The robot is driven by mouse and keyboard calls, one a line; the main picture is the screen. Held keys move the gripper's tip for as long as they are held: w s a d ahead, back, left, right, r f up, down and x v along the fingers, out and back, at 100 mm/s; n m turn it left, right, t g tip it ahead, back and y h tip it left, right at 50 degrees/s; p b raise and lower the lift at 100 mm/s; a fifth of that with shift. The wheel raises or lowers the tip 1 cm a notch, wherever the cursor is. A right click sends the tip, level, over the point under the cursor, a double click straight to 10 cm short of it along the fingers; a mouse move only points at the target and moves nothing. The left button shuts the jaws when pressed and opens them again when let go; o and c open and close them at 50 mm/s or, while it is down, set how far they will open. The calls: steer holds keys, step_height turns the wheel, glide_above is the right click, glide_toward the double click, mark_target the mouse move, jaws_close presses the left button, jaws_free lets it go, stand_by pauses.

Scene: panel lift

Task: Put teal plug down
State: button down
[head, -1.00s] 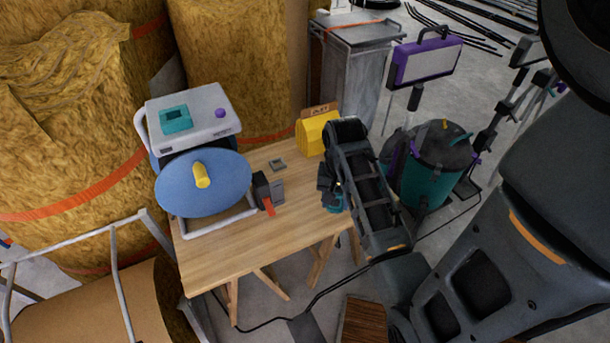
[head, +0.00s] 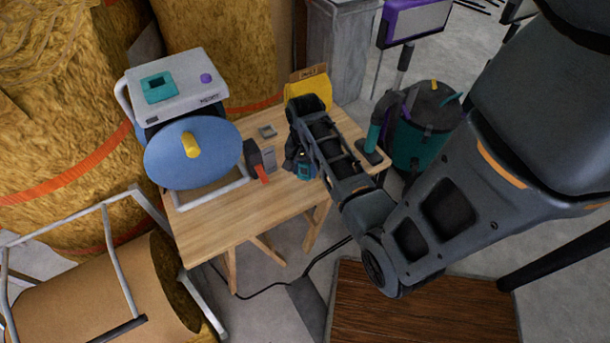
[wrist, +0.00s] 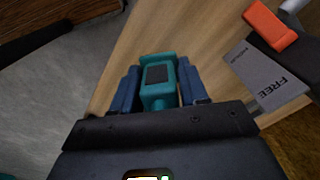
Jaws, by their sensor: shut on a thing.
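The teal plug (wrist: 158,82) is between the fingers of my gripper (wrist: 160,88) in the wrist view, with the wooden table (wrist: 205,30) behind it. My gripper is shut on it. In the head view the plug (head: 305,166) shows as a small teal patch beside my gripper (head: 300,165), over the right part of the table (head: 215,235). My arm hides part of it. I cannot tell whether the plug touches the tabletop.
A grey block with a red-orange lever (head: 262,172) stands left of my gripper. A blue disc reel (head: 193,155) and a white box (head: 180,88) fill the table's left side. A yellow bag (head: 312,84) stands behind. The table's front is clear.

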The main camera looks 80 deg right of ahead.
mark_target(305, 177)
steer(key=shift+f, duration=2)
steer(key=c, duration=0.6)
jaws_free()
steer(key=shift+f, duration=0.15)
